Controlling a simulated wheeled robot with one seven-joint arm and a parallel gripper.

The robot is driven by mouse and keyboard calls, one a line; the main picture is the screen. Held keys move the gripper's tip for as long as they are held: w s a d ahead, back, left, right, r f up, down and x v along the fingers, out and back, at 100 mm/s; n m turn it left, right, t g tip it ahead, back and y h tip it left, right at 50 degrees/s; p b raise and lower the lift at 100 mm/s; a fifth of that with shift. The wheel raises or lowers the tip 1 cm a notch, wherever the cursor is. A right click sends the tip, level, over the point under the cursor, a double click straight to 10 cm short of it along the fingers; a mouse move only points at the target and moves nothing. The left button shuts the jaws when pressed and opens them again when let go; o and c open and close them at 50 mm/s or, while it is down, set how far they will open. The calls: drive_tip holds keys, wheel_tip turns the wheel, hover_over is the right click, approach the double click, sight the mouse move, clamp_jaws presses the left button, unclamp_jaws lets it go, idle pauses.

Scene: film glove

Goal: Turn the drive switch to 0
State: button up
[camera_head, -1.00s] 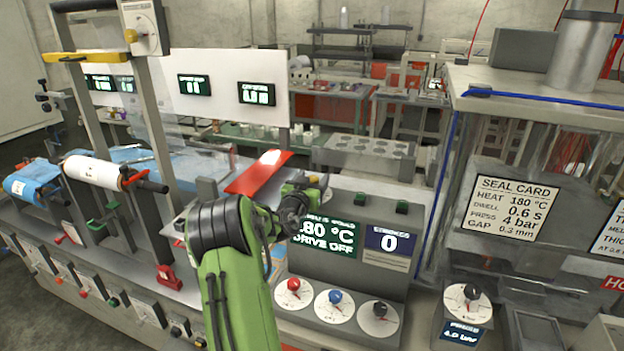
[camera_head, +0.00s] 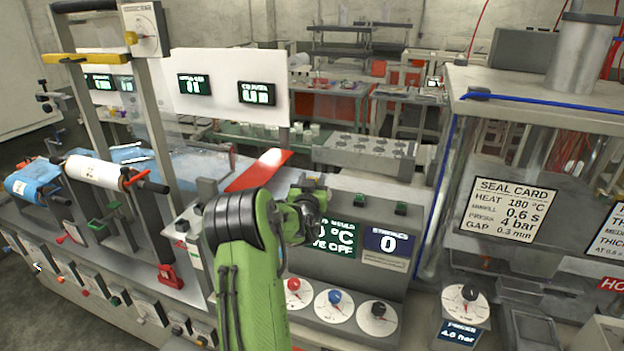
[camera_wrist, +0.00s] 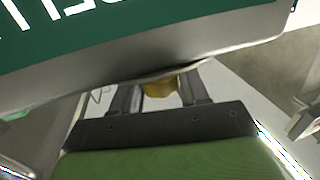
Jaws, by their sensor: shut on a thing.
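In the wrist view, my gripper (camera_wrist: 163,95) has its two dark fingers on either side of a yellow-orange knob (camera_wrist: 161,86) and is shut on it. The knob sits in front of a pale plate with dark marks. Its pointer and the plate's lettering are hidden, so I cannot tell its setting. A green display (camera_wrist: 110,30) overhangs the knob. In the head view, my arm hides the fingertips and the knob. The console display (camera_head: 336,237) is partly covered by my wrist; its lower line ends in "OFF". The strokes display (camera_head: 388,242) reads 0.
Red (camera_head: 293,292), blue (camera_head: 334,297) and black (camera_head: 379,309) knobs sit on white dials on the console front. A red plate (camera_head: 258,170) lies behind my arm. A press dial (camera_head: 466,298) stands at the right, and blue and white rolls at the left.

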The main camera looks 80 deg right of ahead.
drive_tip(key=shift+s+n+t, duration=0.2)
drive_tip(key=shift+n+t, duration=0.4)
drive_tip(key=shift+t, duration=0.3)
drive_tip(key=n+t+b, duration=0.1)
drive_tip(key=t+y+b, duration=0.1)
drive_tip(key=b, duration=0.1)
drive_tip(key=shift+f+n+t, duration=0.25)
drive_tip(key=shift+n+t, duration=0.05)
drive_tip(key=shift+n, duration=0.1)
drive_tip(key=n+t+y+b, duration=0.1)
drive_tip(key=t+b, duration=0.1)
drive_tip(key=b, duration=0.2)
drive_tip(key=shift+n+b, duration=0.3)
drive_tip(key=shift+b, duration=0.05)
drive_tip(key=shift+w+r+n+t+y+b, duration=0.15)
drive_tip(key=shift+r+n+t+y+b, duration=0.15)
drive_tip(key=shift+t+y+b, duration=0.15)
drive_tip(key=o, duration=0.9)
drive_tip(key=shift+o, duration=0.2)
drive_tip(key=b+v, duration=0.5)
drive_tip(key=v, duration=1)
drive_tip(key=shift+s+a, duration=0.25)
drive_tip(key=shift+a, duration=0.05)
